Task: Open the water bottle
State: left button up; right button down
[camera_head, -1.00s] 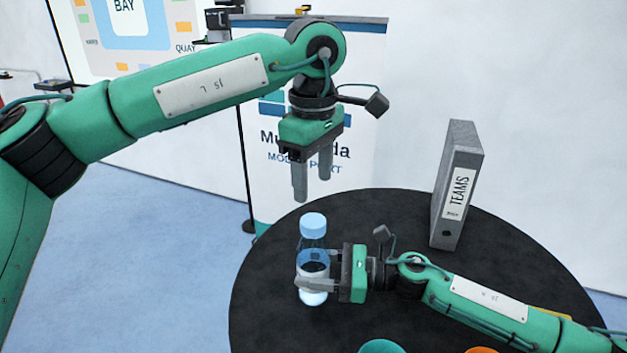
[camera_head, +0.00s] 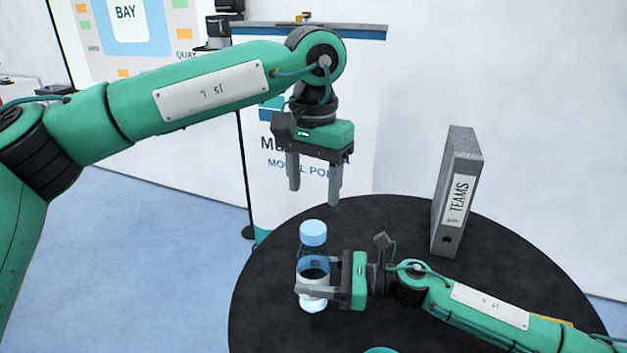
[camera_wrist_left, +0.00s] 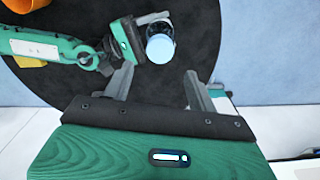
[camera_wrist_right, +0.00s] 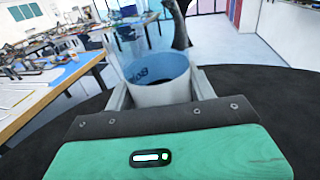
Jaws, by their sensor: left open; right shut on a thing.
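The water bottle (camera_head: 313,268) is clear with a light blue cap (camera_head: 313,232) and stands upright near the left edge of the round black table. The cap is on the bottle. My right gripper (camera_head: 308,277) is shut around the bottle's body from the right; in the right wrist view the bottle (camera_wrist_right: 158,80) sits between its fingers. My left gripper (camera_head: 314,193) points down, open and empty, above the cap and apart from it. In the left wrist view the cap (camera_wrist_left: 160,48) shows beyond the open fingers (camera_wrist_left: 160,88).
A green cup (camera_head: 380,350) is cut off at the bottom edge. An orange object (camera_wrist_left: 28,22) shows in the left wrist view. A banner stands behind the table.

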aim_at(314, 227)
pick_arm(q)
jog(key=shift+m, duration=1.1)
jog(key=shift+f, duration=0.2)
notch_tip(314, 227, down, 8)
jog(key=shift+r, duration=0.2)
jog(key=shift+c, duration=0.2)
